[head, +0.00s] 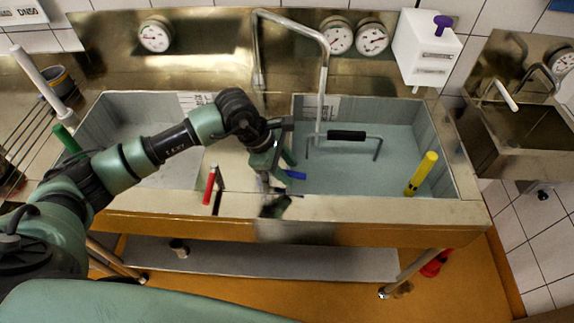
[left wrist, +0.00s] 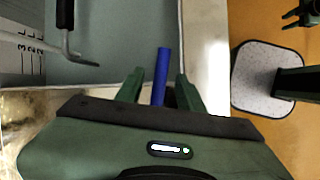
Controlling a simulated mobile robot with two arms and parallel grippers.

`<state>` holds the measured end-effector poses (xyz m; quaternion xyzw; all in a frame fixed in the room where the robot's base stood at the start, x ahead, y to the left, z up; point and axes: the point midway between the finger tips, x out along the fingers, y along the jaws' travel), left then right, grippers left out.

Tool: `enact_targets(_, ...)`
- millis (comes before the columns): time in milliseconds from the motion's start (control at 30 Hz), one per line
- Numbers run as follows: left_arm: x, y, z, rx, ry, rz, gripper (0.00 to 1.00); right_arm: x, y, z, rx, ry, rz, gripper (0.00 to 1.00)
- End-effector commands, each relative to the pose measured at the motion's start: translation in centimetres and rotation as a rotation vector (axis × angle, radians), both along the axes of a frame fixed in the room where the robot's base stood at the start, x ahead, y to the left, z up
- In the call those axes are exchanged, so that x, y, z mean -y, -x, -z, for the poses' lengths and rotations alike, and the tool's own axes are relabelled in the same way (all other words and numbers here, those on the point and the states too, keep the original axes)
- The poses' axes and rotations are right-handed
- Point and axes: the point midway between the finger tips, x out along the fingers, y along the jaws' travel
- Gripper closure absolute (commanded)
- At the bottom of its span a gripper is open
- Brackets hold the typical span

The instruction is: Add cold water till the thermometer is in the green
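My left gripper (head: 283,172) is over the front rim between the two basins, at the blue lever (head: 295,174). In the left wrist view the blue lever (left wrist: 161,78) stands between the open fingers (left wrist: 160,90), with a gap on each side. A red lever (head: 210,185) stands to its left on the rim. The right basin (head: 448,160) holds pale water (head: 340,172). A yellow stick (head: 424,170), perhaps the thermometer, leans in it at the right; no green zone or reading can be made out. The spout (head: 323,90) reaches over this basin.
A black-handled wire frame (head: 347,136) stands in the right basin. The left basin (head: 95,118) is beneath my arm. Round dial gauges (head: 156,35) are on the back panel, too small to read. A white dispenser (head: 425,47) hangs at the back right.

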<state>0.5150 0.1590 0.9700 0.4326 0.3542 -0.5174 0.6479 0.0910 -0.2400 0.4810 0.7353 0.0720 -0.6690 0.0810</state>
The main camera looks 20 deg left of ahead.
Motion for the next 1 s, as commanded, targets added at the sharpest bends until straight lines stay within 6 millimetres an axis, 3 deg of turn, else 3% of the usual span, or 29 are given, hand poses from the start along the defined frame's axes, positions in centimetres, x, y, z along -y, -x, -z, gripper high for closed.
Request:
enact_targets(200, 0.02, -0.01, 0.09, 0.000, 0.001, 0.000, 0.62, -0.96, -0.24, 0.01, 0.005, -0.012, 0.004, 0.64)
enact_targets(333, 0.02, -0.01, 0.07, 0.000, 0.001, 0.000, 0.96, -1.15, -0.07, 0.02, 0.002, -0.014, 0.005, 0.64)
enact_targets(367, 0.01, -0.02, 0.07, 0.000, 0.000, 0.000, 1.00, -1.14, -0.03, 0.02, 0.001, -0.014, 0.005, 0.64)
enact_targets(1000, -0.03, -0.05, 0.01, 0.001, 0.000, 0.000, 1.00, -0.30, 0.40, 0.04, -0.006, -0.003, 0.001, 0.64)
